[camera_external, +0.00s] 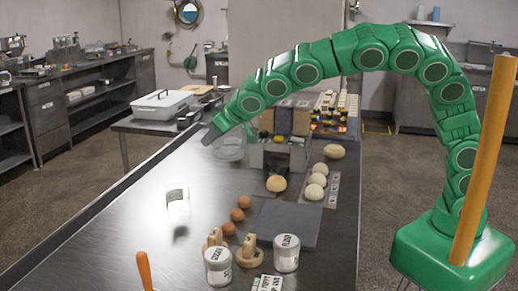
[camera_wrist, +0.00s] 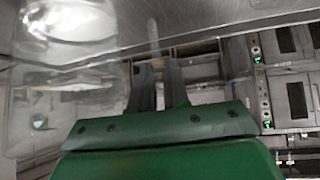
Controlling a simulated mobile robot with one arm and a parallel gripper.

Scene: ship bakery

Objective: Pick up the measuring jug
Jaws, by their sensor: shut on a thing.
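My gripper (camera_external: 210,135) is over the far left part of the steel counter, at the end of my arched green arm. In the wrist view my gripper (camera_wrist: 160,68) has its two dark fingers close together, shut on a thin clear part that looks like a handle. A clear glass vessel (camera_external: 229,149), apparently the measuring jug, shows just right of and below the fingers. Clear glass with a round outline (camera_wrist: 65,25) also fills the upper left of the wrist view. Whether the jug touches the counter I cannot tell.
Another clear glass container (camera_external: 178,200) stands on the open left of the counter (camera_external: 110,235). A grey machine (camera_external: 278,155), dough balls (camera_external: 316,180), eggs (camera_external: 237,215) and labelled jars (camera_external: 286,253) stand to the right and front. A white box (camera_external: 160,107) is on a table behind.

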